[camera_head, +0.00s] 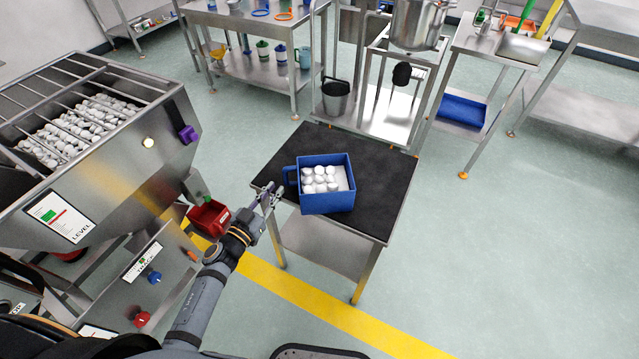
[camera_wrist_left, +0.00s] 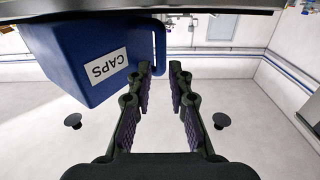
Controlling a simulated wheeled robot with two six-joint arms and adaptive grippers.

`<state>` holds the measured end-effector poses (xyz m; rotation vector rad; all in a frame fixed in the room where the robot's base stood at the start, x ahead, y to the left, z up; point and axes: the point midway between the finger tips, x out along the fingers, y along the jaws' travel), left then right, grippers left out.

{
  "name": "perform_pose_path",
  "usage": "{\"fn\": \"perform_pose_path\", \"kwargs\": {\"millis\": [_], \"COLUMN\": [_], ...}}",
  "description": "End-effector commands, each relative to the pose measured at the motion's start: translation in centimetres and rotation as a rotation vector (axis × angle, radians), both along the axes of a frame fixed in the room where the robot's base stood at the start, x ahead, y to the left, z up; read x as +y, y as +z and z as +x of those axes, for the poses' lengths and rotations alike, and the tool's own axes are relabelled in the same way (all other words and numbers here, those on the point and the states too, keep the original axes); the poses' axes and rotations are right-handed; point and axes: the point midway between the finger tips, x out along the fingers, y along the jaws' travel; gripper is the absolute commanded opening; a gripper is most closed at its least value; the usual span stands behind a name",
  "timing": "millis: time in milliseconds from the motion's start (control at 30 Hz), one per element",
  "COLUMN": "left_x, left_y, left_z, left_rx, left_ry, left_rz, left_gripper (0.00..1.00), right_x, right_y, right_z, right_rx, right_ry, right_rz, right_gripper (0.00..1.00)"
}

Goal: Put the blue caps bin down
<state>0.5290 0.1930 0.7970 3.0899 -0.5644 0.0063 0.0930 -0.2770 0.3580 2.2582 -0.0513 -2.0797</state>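The blue caps bin (camera_head: 327,203) stands upright on the black top of a small steel table (camera_head: 385,190), near its left front part, with several white caps inside. Its handle (camera_head: 287,175) points left towards my left gripper (camera_head: 268,196). In the left wrist view the bin (camera_wrist_left: 80,60) shows its CAPS label, and its handle (camera_wrist_left: 160,50) is just past the fingertips. My left gripper (camera_wrist_left: 160,78) is open, with an empty gap between its fingers. My right gripper is not in view.
A steel hopper (camera_head: 150,165) full of white caps stands at the left, with a red bin (camera_head: 208,218) under its outlet. A rack with a steel pot (camera_head: 418,22) stands behind the table. The table top is clear right of the bin.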

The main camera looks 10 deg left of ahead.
Motion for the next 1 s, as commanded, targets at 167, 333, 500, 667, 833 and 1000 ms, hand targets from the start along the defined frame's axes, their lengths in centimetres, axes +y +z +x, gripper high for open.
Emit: {"fn": "perform_pose_path", "kwargs": {"millis": [167,333,500,667,833,1000], "left_x": [-0.6,-0.9,-1.8,-2.3,-2.3,-2.3], "left_y": [0.0,0.3,0.7,0.6,0.6,0.6], "left_z": [1.7,2.5,5.3,6.6,6.6,6.6], "left_rx": [0.001,-0.001,-0.001,0.001,0.002,0.002], "left_ry": [0.001,0.001,0.002,0.002,0.002,0.002], "left_rz": [-0.001,-0.001,0.000,-0.001,0.000,0.001], "left_gripper": [0.19,0.19,0.19,0.19,0.19,0.00], "right_x": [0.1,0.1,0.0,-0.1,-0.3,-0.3], "right_y": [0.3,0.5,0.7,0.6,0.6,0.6], "right_z": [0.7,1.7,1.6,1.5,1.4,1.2], "right_rx": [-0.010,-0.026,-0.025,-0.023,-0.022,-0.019], "right_ry": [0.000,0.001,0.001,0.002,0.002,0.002], "right_rz": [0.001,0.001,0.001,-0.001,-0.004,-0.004], "right_gripper": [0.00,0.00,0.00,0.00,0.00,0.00]}}
